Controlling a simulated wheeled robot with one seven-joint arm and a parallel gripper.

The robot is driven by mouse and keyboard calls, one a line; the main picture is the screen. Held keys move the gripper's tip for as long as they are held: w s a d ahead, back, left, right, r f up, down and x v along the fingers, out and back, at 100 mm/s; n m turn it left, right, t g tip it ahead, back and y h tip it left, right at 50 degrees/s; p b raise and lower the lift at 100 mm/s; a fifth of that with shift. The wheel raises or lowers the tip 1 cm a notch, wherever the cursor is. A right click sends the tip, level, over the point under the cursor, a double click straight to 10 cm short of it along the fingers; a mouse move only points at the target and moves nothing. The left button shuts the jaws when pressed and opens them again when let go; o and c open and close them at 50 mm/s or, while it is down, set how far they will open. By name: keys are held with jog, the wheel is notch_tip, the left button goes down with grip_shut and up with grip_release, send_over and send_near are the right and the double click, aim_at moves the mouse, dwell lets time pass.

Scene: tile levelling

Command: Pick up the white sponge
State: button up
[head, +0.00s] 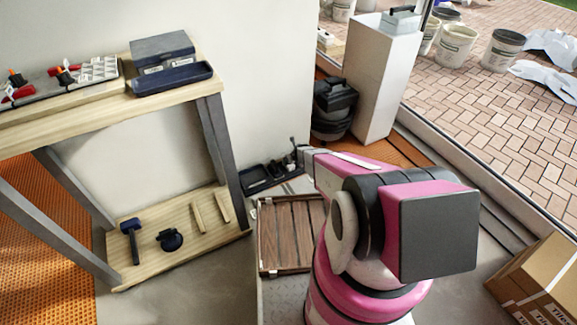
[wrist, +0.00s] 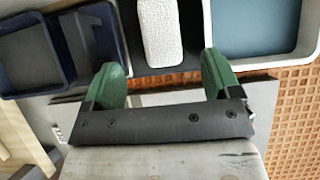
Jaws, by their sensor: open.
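The white sponge (wrist: 160,32) shows in the wrist view at the top middle, a pale textured block with its upper end cut off by the frame. It lies in a dark tray (wrist: 188,58). My gripper (wrist: 161,64) is open, with its two green fingers apart and nothing between them. In the head view my gripper (head: 298,153) is small, near black trays (head: 258,182) on the floor by the wall. I cannot make out the sponge there.
In the wrist view, a dark blue tray (wrist: 103,14) adjoins on the left and a pale-rimmed tray (wrist: 308,35) on the right. In the head view, a wooden workbench (head: 215,92) stands left, a white pedestal (head: 378,75) behind, and a slatted wooden crate (head: 290,235) in front.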

jog(key=x, duration=0.8)
jog(key=shift+w+f, duration=0.1)
jog(key=c, duration=1.1)
